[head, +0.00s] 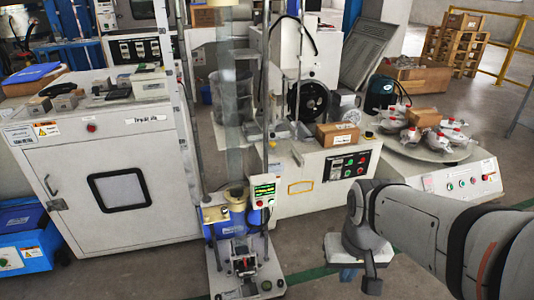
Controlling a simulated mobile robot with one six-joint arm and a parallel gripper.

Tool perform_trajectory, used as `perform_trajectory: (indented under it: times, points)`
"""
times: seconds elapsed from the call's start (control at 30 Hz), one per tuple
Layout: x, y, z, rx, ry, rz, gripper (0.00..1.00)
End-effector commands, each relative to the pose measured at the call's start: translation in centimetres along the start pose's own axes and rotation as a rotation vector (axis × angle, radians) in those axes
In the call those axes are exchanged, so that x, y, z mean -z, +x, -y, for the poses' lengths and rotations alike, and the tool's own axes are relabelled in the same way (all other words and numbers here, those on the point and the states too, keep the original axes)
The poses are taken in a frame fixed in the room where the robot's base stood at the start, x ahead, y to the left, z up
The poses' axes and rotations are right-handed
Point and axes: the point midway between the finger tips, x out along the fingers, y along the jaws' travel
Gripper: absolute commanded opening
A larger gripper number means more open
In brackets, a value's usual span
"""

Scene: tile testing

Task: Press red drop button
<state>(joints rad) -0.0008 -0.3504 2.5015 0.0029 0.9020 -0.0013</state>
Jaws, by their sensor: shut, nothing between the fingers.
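A tall drop rig with clear tube and metal posts stands at the centre. Below are a blue-sided bucket-like part (236,199) and a low base (244,263) with a small black and red fixture. My arm reaches in from the right. My gripper (371,278) points down, shut and empty, right of the rig and lower than the control box, not touching anything.
A white bench machine (316,182) behind has another panel (347,166) with red and green buttons. A round table (425,150) with several parts stands at the right. A white cabinet (95,215) stands left. Open floor lies between the rig base and my gripper.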

Motion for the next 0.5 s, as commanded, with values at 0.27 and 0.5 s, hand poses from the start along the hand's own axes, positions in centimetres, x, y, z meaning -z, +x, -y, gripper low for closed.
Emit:
perform_trajectory:
  times: [0.27,0.5]
  points:
    - [3.6,1.6,-0.2,-0.041,0.085,-0.082,0.0]
    - [13.3,6.8,1.4,0.022,0.317,-0.352,0.0]
